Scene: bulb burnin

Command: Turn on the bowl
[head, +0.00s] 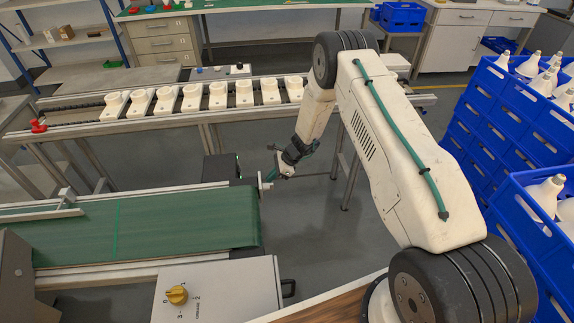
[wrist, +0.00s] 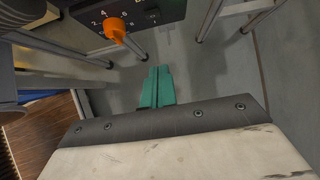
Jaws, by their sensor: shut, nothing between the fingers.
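I cannot make out a bowl in either view. In the wrist view an orange knob (wrist: 115,30) sits on a dark panel (wrist: 92,14) marked with numbers, at the top left. My gripper (wrist: 157,72) has teal fingers held together with nothing between them, below and right of the knob in the picture and apart from it. In the head view my arm reaches down beside the conveyor's end, next to a dark box (head: 221,170) with a small green light. A yellow knob (head: 176,295) with a numbered scale is on a pale control box (head: 235,285) in front.
A green conveyor (head: 180,220) runs in from the left. Behind it, a roller line (head: 75,110) carries several white holders (head: 191,97). Blue crates (head: 500,110) with white bulbs are stacked at the right. A red knob (head: 38,126) is at the left. Grey floor lies between them.

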